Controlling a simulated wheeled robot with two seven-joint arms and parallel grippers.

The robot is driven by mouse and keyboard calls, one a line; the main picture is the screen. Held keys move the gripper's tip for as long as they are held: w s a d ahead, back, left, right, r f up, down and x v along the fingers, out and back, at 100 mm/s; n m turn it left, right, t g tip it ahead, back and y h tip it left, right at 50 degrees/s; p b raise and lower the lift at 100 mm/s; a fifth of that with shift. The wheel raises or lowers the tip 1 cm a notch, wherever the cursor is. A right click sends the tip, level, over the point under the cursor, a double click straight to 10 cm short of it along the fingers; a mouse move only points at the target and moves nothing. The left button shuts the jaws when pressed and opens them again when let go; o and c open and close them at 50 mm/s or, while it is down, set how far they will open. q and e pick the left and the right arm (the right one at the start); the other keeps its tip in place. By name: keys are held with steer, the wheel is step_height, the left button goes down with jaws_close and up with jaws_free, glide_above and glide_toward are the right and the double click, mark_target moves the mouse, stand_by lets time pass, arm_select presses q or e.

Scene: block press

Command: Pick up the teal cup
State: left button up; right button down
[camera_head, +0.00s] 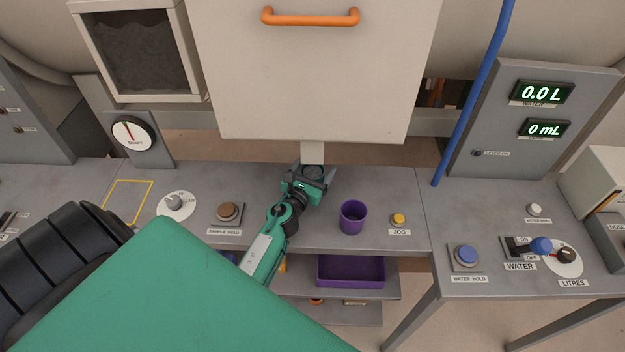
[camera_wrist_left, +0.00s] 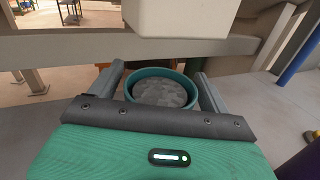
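The teal cup (camera_wrist_left: 160,73) stands upright below the press, with grey lumpy material inside. In the head view the cup (camera_head: 313,172) is small and partly hidden by my left gripper (camera_head: 316,176). In the left wrist view the two fingers of my left gripper (camera_wrist_left: 160,78) reach along either side of the cup, spread about as wide as its rim. The head view seems to show a small gap at the right finger; I see no clear grip. My right gripper is not in view.
The pale press housing (camera_head: 315,70) hangs just above and behind the cup. A purple cup (camera_head: 353,217) stands to the right of my gripper, near the yellow JOG button (camera_head: 398,219). The brown SAMPLE HOLD button (camera_head: 228,212) is left. A purple tray (camera_head: 350,271) sits on the shelf below.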

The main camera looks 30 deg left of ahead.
arm_select(q)
steer(key=c, duration=0.9)
